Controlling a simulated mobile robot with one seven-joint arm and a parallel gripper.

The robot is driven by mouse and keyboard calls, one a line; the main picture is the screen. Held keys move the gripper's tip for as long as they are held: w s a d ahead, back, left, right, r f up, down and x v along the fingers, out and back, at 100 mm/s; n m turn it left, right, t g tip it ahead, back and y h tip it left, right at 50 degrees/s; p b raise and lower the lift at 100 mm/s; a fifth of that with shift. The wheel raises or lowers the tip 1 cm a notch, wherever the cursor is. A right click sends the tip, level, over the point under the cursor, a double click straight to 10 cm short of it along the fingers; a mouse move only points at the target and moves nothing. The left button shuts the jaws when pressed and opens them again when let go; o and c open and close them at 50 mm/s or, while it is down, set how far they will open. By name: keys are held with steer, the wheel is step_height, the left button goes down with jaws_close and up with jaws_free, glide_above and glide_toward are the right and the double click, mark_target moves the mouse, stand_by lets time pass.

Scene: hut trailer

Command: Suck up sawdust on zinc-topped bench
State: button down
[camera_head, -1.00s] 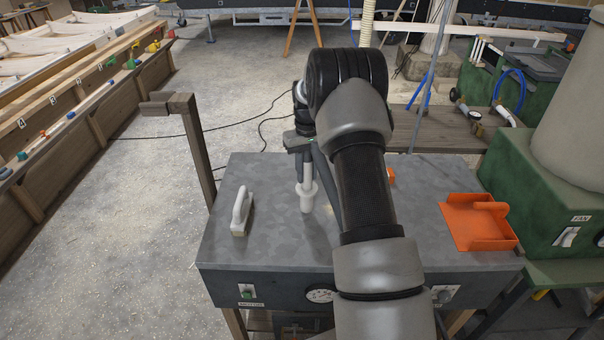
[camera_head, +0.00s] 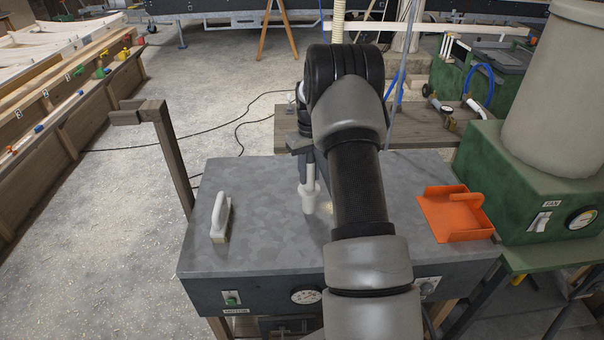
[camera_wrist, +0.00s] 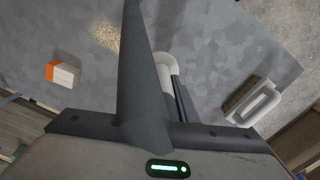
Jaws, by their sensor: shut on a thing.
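The zinc-topped bench (camera_head: 265,235) has a mottled grey metal top. A patch of pale sawdust (camera_wrist: 108,35) lies on it in the wrist view; in the head view only a little shows beside my arm. My gripper (camera_head: 304,152) is shut on a white nozzle (camera_head: 310,197), held roughly upright with its mouth pointing down at the bench top. The nozzle also shows in the wrist view (camera_wrist: 166,68), partly behind a dark finger, with the sawdust to its left. I cannot tell whether the nozzle touches the zinc.
A white-handled brush (camera_head: 221,217) lies on the bench's left side and an orange dustpan (camera_head: 455,213) on its right. An orange-and-white block (camera_wrist: 62,73) shows in the wrist view. A green fan unit (camera_head: 530,190) stands at the right. A wooden post (camera_head: 172,160) rises at the left.

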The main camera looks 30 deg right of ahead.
steer(key=shift+s+d, duration=2.7)
steer(key=shift+d, duration=3.75)
step_height(320, 180, up, 7)
steer(key=p, duration=0.4)
steer(key=shift+s, duration=0.1)
